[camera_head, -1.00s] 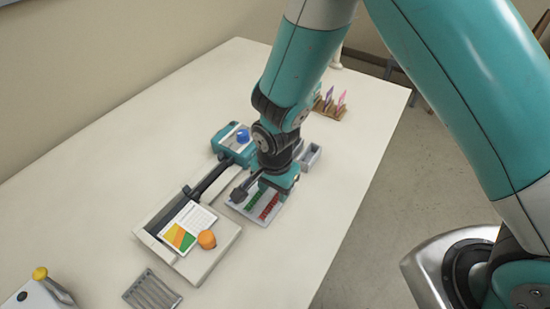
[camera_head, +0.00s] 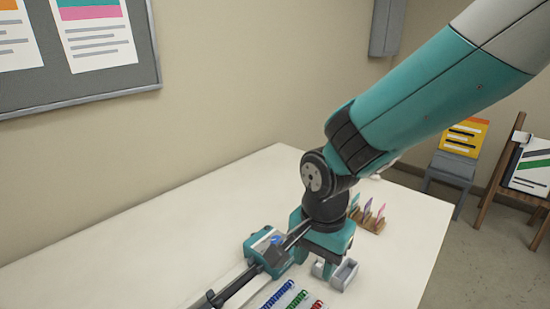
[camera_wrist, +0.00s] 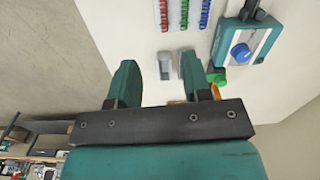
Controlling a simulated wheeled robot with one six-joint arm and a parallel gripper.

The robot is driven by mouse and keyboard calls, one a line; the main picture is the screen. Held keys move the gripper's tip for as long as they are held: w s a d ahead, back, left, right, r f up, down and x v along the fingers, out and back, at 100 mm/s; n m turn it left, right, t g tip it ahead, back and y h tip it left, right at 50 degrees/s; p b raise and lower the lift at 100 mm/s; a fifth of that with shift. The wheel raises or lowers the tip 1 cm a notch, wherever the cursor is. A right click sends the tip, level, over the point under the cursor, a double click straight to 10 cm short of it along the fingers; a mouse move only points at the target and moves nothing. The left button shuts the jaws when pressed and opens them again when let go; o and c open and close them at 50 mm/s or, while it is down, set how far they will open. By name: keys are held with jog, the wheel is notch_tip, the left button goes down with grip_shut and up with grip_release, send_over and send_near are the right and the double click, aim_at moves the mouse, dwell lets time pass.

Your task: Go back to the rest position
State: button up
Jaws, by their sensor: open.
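My gripper (camera_head: 314,262) is above the white table (camera_head: 130,255), behind the coil tray and to the right of the teal machine (camera_head: 262,258) with its blue knob. In the wrist view my gripper (camera_wrist: 158,72) is open, with nothing held between its two teal fingers. Blue (camera_head: 278,294), green (camera_head: 297,299) and red (camera_head: 317,305) coils lie at the bottom edge of the head view. They also show at the top of the wrist view.
Small grey bins (camera_head: 342,273) stand close by my gripper. A wooden rack (camera_head: 372,222) with coloured upright pieces stands behind. A chair (camera_head: 455,160) and an easel (camera_head: 520,170) stand beyond the table. The wall carries a pinboard (camera_head: 110,82). The table's left part is clear.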

jog(key=s+d+r+n+y, duration=0.2)
jog(key=s+d+r+n, duration=0.1)
jog(key=s+r+n, duration=0.2)
jog(key=s+d+r+n+y, duration=0.1)
jog(key=s+d+r+n, duration=0.2)
jog(key=s+r+n, duration=0.3)
jog(key=s+n, duration=0.3)
jog(key=n, duration=0.1)
jog(key=shift+s+r+y, duration=0.15)
jog(key=shift+r+y, duration=0.1)
jog(key=shift+y, duration=0.15)
